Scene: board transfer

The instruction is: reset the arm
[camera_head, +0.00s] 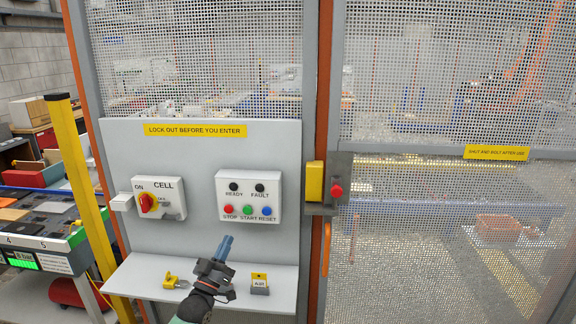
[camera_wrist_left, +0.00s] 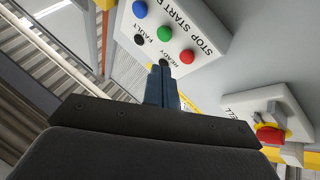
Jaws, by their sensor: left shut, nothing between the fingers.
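A white button box (camera_head: 248,198) is on the grey panel, with a red STOP button (camera_head: 228,209), a green START button (camera_head: 248,210) and a blue RESET button (camera_head: 267,210). Its READY (camera_head: 233,187) and FAULT (camera_head: 259,188) lamps look dark. My left gripper (camera_head: 226,241) is shut and empty, below the box and above the shelf. In the left wrist view its blue fingers (camera_wrist_left: 161,72) are together, and the box (camera_wrist_left: 190,22) shows beyond them. Contact with the box is not seen. My right gripper is out of view.
A CELL switch box (camera_head: 160,198) with a red knob is left of the buttons. The shelf (camera_head: 215,279) holds a yellow padlock (camera_head: 173,281) and a small yellow-labelled block (camera_head: 259,283). A yellow post (camera_head: 78,175) stands left; a mesh gate (camera_head: 440,200) with a latch (camera_head: 328,185) is right.

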